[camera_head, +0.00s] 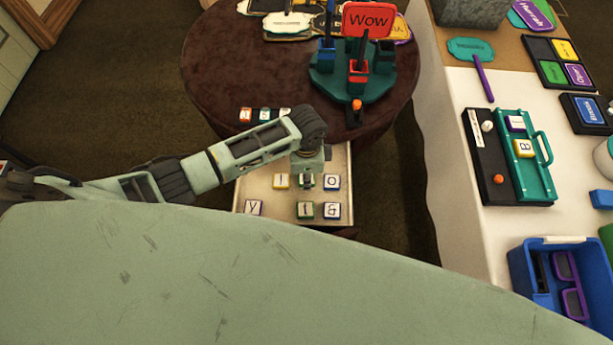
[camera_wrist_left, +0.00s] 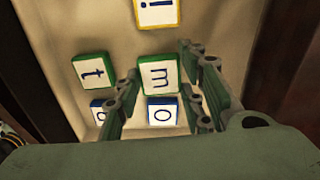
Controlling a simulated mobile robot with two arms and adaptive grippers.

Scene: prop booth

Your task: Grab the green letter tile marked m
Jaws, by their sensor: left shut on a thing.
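The green-edged letter tile marked m (camera_wrist_left: 158,76) sits between the fingers of my left gripper (camera_wrist_left: 160,62) in the left wrist view, its white face toward the camera. The gripper is shut on its sides. In the head view my left gripper (camera_head: 307,176) points down over the pale tray (camera_head: 268,195), and the m tile (camera_head: 306,183) shows partly below it. I cannot tell whether the tile is clear of the tray floor. My right gripper is not in view.
Close by lie a yellow i tile (camera_head: 282,181), a blue o tile (camera_head: 330,183), a green t tile (camera_wrist_left: 94,71) and a purple-edged tile (camera_head: 253,207). The round brown table (camera_head: 215,75) holds a teal stand (camera_head: 325,85). A white table (camera_head: 450,150) stands at right with a blue bin (camera_head: 525,270).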

